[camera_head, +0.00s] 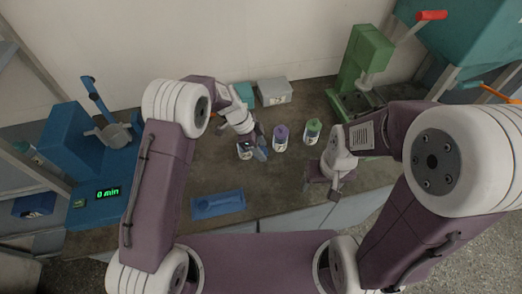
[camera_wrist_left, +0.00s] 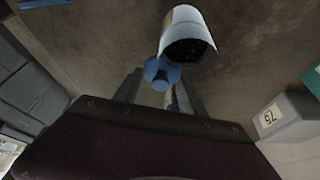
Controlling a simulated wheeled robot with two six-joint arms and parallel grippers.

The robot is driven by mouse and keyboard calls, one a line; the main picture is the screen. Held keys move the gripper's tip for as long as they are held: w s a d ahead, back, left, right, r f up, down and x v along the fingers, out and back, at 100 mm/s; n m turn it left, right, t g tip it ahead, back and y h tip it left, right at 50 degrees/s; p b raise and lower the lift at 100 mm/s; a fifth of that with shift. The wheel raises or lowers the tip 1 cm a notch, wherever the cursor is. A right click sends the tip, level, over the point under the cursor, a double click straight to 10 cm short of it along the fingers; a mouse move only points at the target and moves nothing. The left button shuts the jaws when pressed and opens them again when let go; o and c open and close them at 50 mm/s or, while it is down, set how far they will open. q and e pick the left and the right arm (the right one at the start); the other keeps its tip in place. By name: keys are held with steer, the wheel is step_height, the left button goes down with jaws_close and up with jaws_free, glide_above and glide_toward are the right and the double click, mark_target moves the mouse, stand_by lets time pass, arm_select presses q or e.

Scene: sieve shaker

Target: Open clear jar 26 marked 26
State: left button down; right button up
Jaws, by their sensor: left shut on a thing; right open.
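A small jar (camera_head: 244,151) with a white label stands on the bench, and its number cannot be read. In the left wrist view the jar (camera_wrist_left: 188,22) shows its open mouth with dark contents inside. A blue lid (camera_wrist_left: 160,73) is off the mouth, between the fingers of my left gripper (camera_wrist_left: 160,92). In the head view my left gripper (camera_head: 257,148) is just right of the jar, shut on the lid. My right gripper (camera_head: 335,190) is open and empty near the front edge of the bench.
A purple-lidded jar (camera_head: 281,138) and a green-lidded jar (camera_head: 312,131) stand to the right. A grey box (camera_head: 274,92) is behind. A blue mat (camera_head: 217,204) lies in front. A blue machine (camera_head: 75,150) is at left, a green press (camera_head: 362,60) at right.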

arm_select(q)
steer(key=shift+f, duration=1.15)
steer(key=c, duration=0.7)
jaws_free()
steer(key=shift+o, duration=0.2)
steer(key=shift+r, duration=0.25)
steer(key=v, duration=1.2)
steer(key=s+a+f+n+t+y, duration=0.1)
steer(key=s+a+n+y, duration=0.3)
steer(key=s+a+n, duration=1.1)
steer(key=s+f+n, duration=0.1)
steer(key=s+n, duration=0.2)
steer(key=n, duration=0.1)
steer(key=shift+s+a+f, duration=0.2)
steer(key=shift+s+a, duration=0.1)
steer(key=shift+s, duration=0.05)
